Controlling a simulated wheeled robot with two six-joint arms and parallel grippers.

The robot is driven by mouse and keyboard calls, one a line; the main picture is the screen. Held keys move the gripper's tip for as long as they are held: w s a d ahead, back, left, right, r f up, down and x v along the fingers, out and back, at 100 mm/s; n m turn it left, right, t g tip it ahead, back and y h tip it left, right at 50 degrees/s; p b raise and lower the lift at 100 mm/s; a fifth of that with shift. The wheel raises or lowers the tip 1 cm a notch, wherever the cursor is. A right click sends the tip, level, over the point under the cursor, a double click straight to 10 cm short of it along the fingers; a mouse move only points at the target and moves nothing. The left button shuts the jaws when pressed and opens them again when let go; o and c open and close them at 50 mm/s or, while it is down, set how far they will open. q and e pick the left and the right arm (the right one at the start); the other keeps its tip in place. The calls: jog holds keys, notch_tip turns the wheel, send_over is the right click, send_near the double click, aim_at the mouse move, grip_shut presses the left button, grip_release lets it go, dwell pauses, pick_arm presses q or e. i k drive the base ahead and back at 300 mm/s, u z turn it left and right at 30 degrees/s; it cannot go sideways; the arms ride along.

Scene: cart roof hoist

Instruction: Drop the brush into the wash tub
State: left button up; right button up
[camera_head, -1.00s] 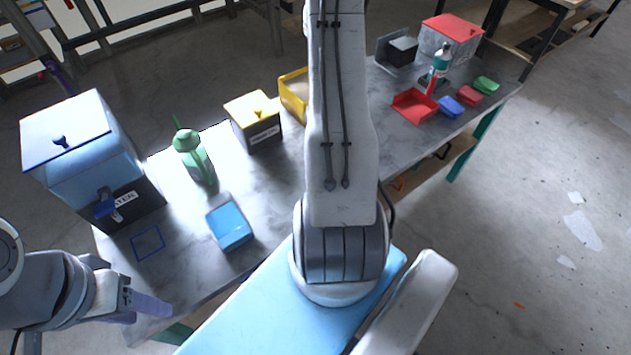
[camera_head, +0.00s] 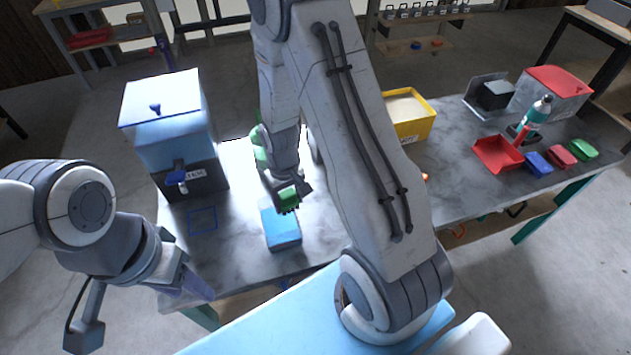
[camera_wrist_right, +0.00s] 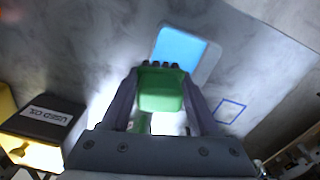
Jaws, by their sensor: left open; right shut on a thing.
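The green brush (camera_head: 288,197), with dark bristles at one end, is clamped in my right gripper (camera_head: 292,190). In the right wrist view the brush (camera_wrist_right: 160,90) sits between the two fingers (camera_wrist_right: 162,100). The shallow blue tub (camera_head: 283,236), which I take as the wash tub, lies on the table just below the brush in the head view. In the wrist view the tub (camera_wrist_right: 212,62) shows just beyond the bristles. The brush appears above the table; its exact height over the tub is unclear. My left gripper (camera_head: 190,284) is open and empty by the table's front-left edge.
A blue-lidded water container (camera_head: 165,120) stands back left, beside a blue square outline (camera_head: 203,221). A green bottle (camera_head: 258,145) is partly behind my right arm. A yellow bin (camera_head: 425,122), a red tray (camera_head: 497,154) and several coloured blocks are further right.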

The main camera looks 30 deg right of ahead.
aim_at(287, 227)
jog(key=u, duration=2.55)
jog(key=k, duration=0.8)
jog(key=z, duration=1.35)
